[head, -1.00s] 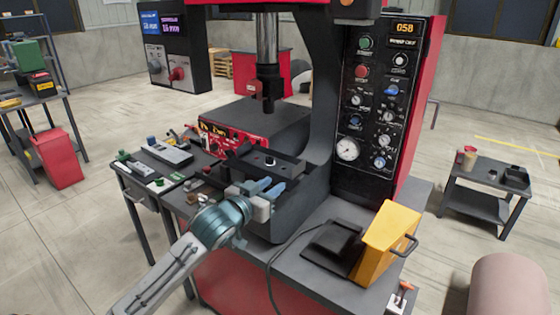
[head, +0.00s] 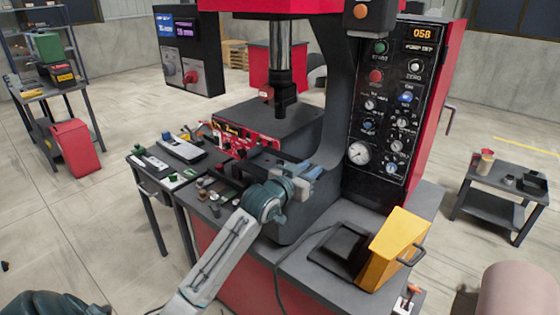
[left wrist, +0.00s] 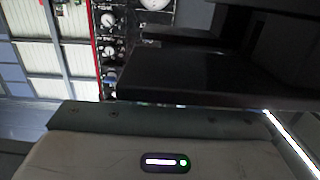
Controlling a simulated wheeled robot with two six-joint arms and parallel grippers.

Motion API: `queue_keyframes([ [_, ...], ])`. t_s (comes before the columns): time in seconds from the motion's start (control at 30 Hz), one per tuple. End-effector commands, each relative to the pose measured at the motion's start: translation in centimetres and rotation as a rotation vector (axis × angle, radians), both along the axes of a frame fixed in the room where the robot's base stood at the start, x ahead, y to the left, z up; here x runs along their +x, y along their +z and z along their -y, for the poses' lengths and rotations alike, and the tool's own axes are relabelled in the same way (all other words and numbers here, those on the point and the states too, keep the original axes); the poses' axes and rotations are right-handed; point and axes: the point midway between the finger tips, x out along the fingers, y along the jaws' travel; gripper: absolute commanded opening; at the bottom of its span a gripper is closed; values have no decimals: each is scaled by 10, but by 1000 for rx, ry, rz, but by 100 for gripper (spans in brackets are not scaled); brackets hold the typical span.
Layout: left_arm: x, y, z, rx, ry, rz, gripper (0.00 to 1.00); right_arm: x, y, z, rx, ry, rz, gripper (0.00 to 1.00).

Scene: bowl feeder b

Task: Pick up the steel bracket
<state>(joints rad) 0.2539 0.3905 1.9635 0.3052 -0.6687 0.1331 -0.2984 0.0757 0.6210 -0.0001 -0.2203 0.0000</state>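A dark metal piece (head: 258,162), which looks like the steel bracket, lies on the press bed in the head view. My left arm hides its right part. My left gripper (head: 306,173) is over the bed at the right end of this piece, close to the press frame. In the left wrist view a dark flat-sided block (left wrist: 190,75) fills the upper right, and no fingertips can be made out. My right gripper is not in view.
The press ram (head: 283,70) hangs above the bed. A control panel (head: 392,100) stands to the right. A yellow box (head: 395,240) sits on the front right of the table. Small parts lie on a side table (head: 150,182) at left.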

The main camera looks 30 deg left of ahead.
Motion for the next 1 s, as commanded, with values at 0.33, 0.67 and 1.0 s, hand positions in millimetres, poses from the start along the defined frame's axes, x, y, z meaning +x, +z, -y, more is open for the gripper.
queue_keyframes([
  [0.33,21,-1,1,1,1,0,28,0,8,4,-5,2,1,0],
  [0.67,20,-1,1,1,1,0,0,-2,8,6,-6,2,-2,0],
  [1.0,20,1,1,2,0,3,0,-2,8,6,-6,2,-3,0],
])
